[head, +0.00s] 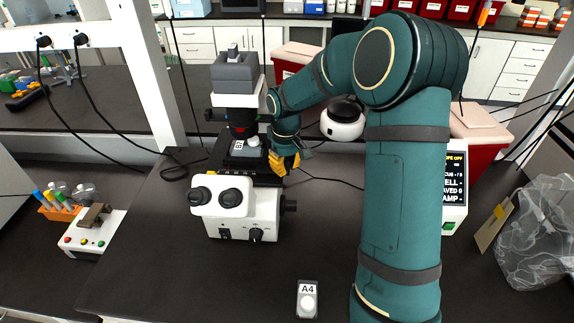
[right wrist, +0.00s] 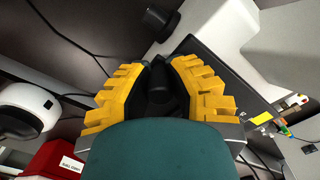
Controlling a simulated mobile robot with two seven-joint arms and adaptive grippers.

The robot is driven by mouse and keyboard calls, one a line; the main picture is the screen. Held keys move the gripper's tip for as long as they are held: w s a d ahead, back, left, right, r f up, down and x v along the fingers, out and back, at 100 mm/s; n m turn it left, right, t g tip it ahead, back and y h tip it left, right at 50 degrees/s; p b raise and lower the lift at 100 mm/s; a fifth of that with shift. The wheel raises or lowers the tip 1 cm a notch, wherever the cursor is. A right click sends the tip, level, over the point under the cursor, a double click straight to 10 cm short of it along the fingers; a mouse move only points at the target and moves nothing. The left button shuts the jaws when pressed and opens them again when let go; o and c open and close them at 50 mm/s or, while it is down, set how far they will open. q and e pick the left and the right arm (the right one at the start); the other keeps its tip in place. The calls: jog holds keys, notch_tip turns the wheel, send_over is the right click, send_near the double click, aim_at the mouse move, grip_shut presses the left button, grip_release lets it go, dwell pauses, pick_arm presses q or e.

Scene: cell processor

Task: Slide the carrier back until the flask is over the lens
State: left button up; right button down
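A white microscope (head: 232,207) stands on the dark bench in the head view. A small grey piece with a white cap and a label, apparently the flask (head: 246,149), sits on its dark stage (head: 207,166) below the black, red-ringed column. I cannot clearly separate the carrier from the stage, and no lens below it shows. My right gripper (head: 286,163) is at the right side of the stage. In the right wrist view its yellow fingers (right wrist: 157,72) stand on both sides of a dark post-like part (right wrist: 159,82). Contact is unclear. My left gripper is not in view.
A white-and-black round device (head: 343,119) stands behind my arm. A screen (head: 455,181) and a clear plastic bag (head: 538,235) are at the right. An A4-labelled piece (head: 307,298) lies in front. A tube rack (head: 62,209) is at the left. Cables cross the bench.

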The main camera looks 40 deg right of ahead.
jog(key=c, duration=0.9)
grip_release()
jog(key=shift+o, duration=0.2)
notch_tip(320, 180, up, 12)
jog(key=shift+s, duration=0.1)
